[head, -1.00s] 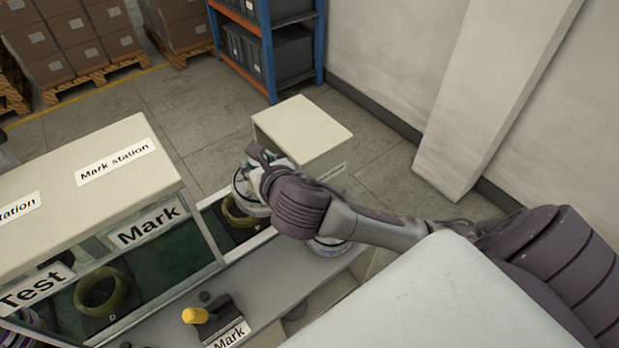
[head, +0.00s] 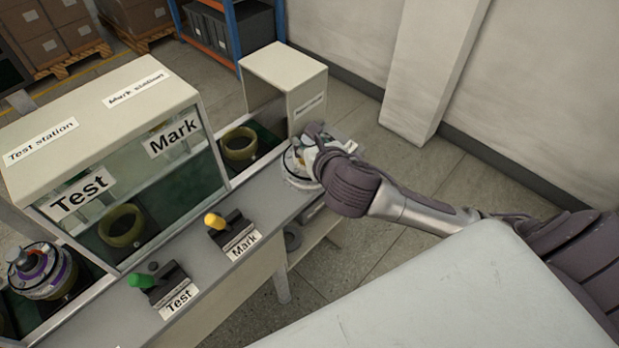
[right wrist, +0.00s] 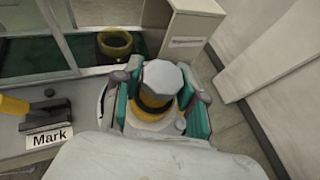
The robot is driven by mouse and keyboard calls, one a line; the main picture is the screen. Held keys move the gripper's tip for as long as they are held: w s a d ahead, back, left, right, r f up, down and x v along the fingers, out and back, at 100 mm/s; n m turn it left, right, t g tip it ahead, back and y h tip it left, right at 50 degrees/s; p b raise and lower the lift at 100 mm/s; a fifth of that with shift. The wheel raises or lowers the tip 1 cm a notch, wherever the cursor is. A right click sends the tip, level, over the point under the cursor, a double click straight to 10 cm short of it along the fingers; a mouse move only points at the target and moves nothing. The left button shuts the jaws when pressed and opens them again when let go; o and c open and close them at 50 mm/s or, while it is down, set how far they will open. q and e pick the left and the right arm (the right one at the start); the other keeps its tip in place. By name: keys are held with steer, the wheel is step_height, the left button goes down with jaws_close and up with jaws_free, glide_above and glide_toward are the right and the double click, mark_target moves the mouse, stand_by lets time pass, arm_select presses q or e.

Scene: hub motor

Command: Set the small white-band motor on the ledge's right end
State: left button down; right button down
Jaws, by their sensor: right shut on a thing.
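In the head view, my right gripper (head: 312,150) is at the right end of the grey ledge (head: 262,192). It is shut on the top of a round, pale-rimmed motor (head: 297,172). The motor looks upright, at or just above the ledge; contact with it cannot be told. In the right wrist view, the gripper's teal fingers stand either side of a grey hub (right wrist: 161,76) with a yellow ring under it. The motor's band is mostly hidden by the gripper. My left gripper is not in view.
A yellow Mark lever (head: 215,221) and a green Test lever (head: 142,281) stand on the ledge. Behind are the glazed stations (head: 100,120), an empty olive ring holder (head: 238,146) and a cream box (head: 285,75). A purple-banded motor (head: 40,272) sits far left.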

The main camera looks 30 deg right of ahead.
steer(key=shift+m+h, duration=0.7)
steer(key=w+d+f, duration=0.2)
steer(key=d, duration=0.1)
steer(key=w+d+f+p, duration=0.1)
steer(key=d, duration=0.1)
steer(key=shift+f, duration=0.1)
steer(key=shift+w+a+f, duration=0.15)
steer(key=shift+w+f, duration=0.05)
steer(key=w+a+f+p, duration=0.1)
steer(key=w+a+f, duration=0.5)
steer(key=a+f, duration=0.3)
steer(key=shift+w+f, duration=0.3)
steer(key=shift+f, duration=0.6)
steer(key=c, duration=1.1)
jaws_free()
steer(key=shift+s+f+g, duration=0.15)
steer(key=shift+f+g, duration=0.15)
steer(key=shift+f, duration=0.05)
steer(key=o, duration=0.4)
steer(key=shift+s+r, duration=0.1)
steer(key=shift+o, duration=0.2)
